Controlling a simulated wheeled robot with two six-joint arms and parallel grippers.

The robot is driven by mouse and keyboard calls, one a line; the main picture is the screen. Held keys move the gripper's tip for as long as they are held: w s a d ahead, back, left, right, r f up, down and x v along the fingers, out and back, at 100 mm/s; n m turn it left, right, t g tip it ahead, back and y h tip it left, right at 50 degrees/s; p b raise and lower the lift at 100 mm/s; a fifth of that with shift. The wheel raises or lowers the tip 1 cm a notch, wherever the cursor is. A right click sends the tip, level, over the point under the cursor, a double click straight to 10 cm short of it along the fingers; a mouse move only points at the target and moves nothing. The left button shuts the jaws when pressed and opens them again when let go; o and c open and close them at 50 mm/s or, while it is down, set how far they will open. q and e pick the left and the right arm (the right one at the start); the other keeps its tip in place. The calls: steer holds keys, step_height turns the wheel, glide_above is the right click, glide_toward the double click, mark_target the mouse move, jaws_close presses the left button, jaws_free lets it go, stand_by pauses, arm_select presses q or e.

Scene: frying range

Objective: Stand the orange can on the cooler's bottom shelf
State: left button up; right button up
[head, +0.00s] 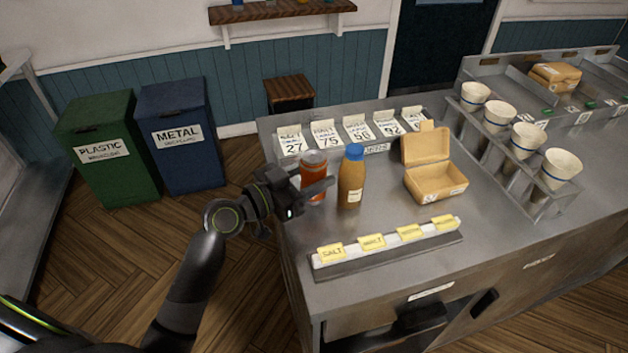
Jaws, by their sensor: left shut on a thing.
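A reddish-orange can-like container (313,166) with a greyish top stands upright at the left part of the steel counter. I cannot tell for sure whether it is a can or a jar. My left gripper (316,188) reaches in from the left and is shut on it, with a finger across its front. The container's lower part is partly hidden by the gripper; I cannot tell if its base touches the counter. My right gripper is not in view. No cooler or bottom shelf can be made out.
A blue-capped sauce bottle (351,178) stands close right of the container. An open carton (436,182), order tickets (358,131), a yellow-labelled rail (388,247) and paper cups (526,140) share the counter (402,226). Green (110,165) and blue (180,160) bins stand left; floor between is clear.

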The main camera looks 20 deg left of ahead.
arm_select(q)
steer(key=shift+f, duration=0.85)
steer(key=shift+f, duration=0.15)
steer(key=o, duration=1.1)
steer(key=shift+o, duration=0.2)
